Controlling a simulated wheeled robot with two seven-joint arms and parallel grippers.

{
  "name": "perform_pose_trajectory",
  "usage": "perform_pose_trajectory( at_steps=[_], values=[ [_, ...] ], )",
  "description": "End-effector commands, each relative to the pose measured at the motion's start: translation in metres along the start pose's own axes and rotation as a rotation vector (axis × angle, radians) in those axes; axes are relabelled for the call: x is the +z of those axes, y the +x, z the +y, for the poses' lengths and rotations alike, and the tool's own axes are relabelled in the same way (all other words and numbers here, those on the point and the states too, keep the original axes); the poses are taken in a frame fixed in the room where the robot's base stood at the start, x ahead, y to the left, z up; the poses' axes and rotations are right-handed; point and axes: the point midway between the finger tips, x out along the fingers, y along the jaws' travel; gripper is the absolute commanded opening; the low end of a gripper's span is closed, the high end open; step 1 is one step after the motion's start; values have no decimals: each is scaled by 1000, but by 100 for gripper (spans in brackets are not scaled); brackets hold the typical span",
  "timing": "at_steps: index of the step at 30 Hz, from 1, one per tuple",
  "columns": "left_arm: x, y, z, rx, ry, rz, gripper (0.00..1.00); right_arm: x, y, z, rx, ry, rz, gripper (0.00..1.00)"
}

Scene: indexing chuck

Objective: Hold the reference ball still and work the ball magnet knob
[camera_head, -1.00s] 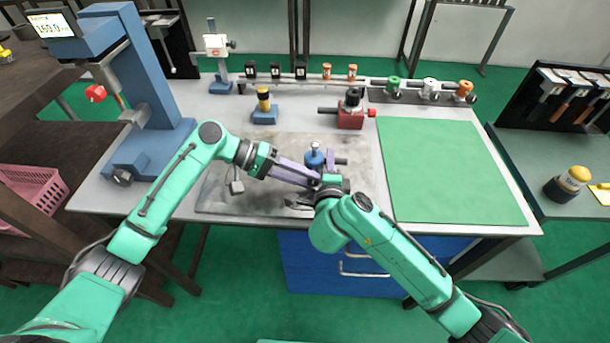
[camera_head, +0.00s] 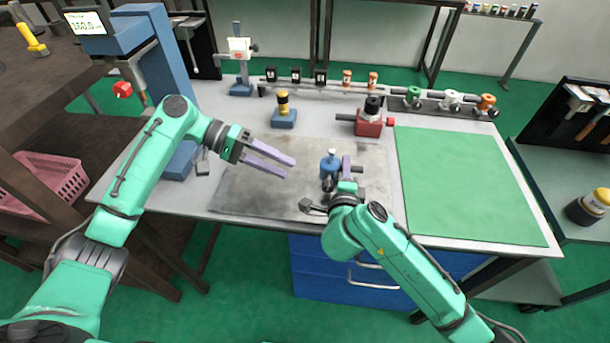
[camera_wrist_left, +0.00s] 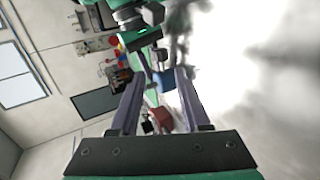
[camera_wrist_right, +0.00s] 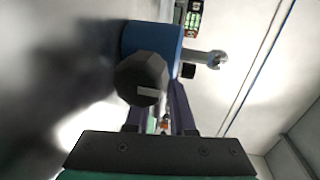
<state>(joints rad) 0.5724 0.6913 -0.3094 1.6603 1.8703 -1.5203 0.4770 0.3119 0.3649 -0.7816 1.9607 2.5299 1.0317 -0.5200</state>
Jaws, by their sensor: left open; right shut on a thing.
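A blue cylindrical body (camera_head: 328,165) with a silver stem and pale tip stands on the dark plate; I take it to be the reference ball's holder. In the right wrist view the blue body (camera_wrist_right: 152,40) has a dark faceted knob (camera_wrist_right: 141,78) facing the camera and a silver stem (camera_wrist_right: 205,58) to the right. My right gripper (camera_head: 341,174) is shut at the blue body, its fingertips partly hidden behind the knob. My left gripper (camera_head: 290,167) is open and empty, left of the blue body and apart from it. The blue body also shows beyond the left fingers (camera_wrist_left: 163,80).
The dark plate (camera_head: 240,190) has free room on its left. A yellow-black piece on a blue base (camera_head: 283,118) and a red block (camera_head: 369,128) stand behind. A green mat (camera_head: 465,185) lies clear at right. A rail with several small parts runs along the back.

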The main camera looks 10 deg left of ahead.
Motion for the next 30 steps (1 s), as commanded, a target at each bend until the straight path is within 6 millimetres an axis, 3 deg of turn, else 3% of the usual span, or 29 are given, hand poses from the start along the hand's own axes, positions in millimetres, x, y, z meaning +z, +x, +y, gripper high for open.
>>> perform_pose_trajectory(
  at_steps=[4,14,15,17,18,30],
  values=[
    [0,-18,0,0,0,1,47,0,0,3,5,-1,-1,0],
    [0,-19,0,1,0,-1,47,0,0,3,5,-1,-1,0],
    [0,-19,0,1,0,-1,47,0,0,3,5,-1,-1,29],
    [0,-19,0,1,0,-1,47,0,0,2,5,-1,-1,52],
    [0,-19,0,0,0,-1,47,0,0,2,5,-1,-1,57],
    [0,-19,0,0,0,-1,47,0,-6,4,8,-1,-1,57]
  ],
)
